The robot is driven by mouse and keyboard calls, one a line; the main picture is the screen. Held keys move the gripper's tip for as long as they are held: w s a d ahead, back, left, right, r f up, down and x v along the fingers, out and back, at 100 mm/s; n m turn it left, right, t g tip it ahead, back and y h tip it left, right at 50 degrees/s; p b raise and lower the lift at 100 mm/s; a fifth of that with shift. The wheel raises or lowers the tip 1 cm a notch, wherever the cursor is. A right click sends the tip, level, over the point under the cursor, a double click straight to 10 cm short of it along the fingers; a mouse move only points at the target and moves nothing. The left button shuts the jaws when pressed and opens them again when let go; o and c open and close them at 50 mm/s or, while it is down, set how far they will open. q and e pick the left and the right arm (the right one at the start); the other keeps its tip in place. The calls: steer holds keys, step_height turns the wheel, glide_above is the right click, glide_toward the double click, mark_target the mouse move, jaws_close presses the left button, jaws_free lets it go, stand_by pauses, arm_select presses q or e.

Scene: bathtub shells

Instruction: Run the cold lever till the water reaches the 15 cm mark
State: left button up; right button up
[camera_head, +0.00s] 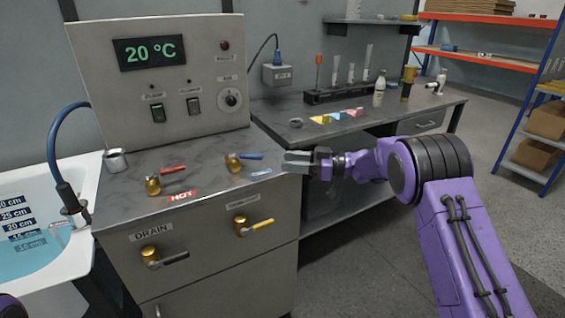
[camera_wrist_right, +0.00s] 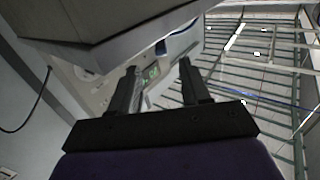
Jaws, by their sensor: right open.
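The cold lever (camera_head: 245,157), a brass valve with a blue handle, stands on the grey counter with its handle pointing right. The hot lever (camera_head: 166,175) has a red handle and stands to its left, by a HOT label. My right gripper (camera_head: 288,161) is open and empty, just right of the blue handle, apparently apart from it; its spread fingers show in the right wrist view (camera_wrist_right: 158,68). The white tub (camera_head: 85,222) holds blue water (camera_head: 25,260); its surface looks near the lower marks of the depth scale (camera_head: 18,225), just below 15 cm. My left gripper is not visible.
A control panel (camera_head: 155,85) reading 20 °C rises behind the levers. A metal cup (camera_head: 116,160) stands at the counter's left. A workbench (camera_head: 370,110) with tubes and bottles is at the right.

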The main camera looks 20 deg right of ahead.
steer(key=shift+c, duration=0.3)
steer(key=shift+a+r+p, duration=0.3)
steer(key=shift+r, duration=0.3)
steer(key=c, duration=0.6)
steer(key=a+r, duration=0.1)
steer(key=a, duration=0.1)
steer(key=a+r+y+p, duration=0.1)
steer(key=a+r, duration=0.1)
steer(key=a, duration=0.1)
steer(key=a+r+y, duration=0.1)
steer(key=a, duration=0.2)
steer(key=shift+w+a+r+n+g, duration=0.1)
steer(key=shift+a+r+n+g, duration=0.05)
steer(key=shift+r+n+g, duration=0.2)
jaws_close()
steer(key=s+a+r+m+t+h+p, duration=0.1)
steer(key=a+r+m+t+h, duration=0.35)
steer(key=a+m+t, duration=0.3)
steer(key=a+r+m+t+h+p, duration=0.2)
steer(key=a+r+m+t+h, duration=0.25)
steer(key=a+m+t, duration=0.35)
steer(key=m+g+h, duration=0.3)
steer(key=g+h, duration=0.6)
steer(key=h, duration=0.9)
glide_toward(253, 158)
steer(key=p+x, duration=0.2)
steer(key=x, duration=0.5)
steer(key=shift+f+p, duration=0.15)
steer(key=shift+p, duration=0.15)
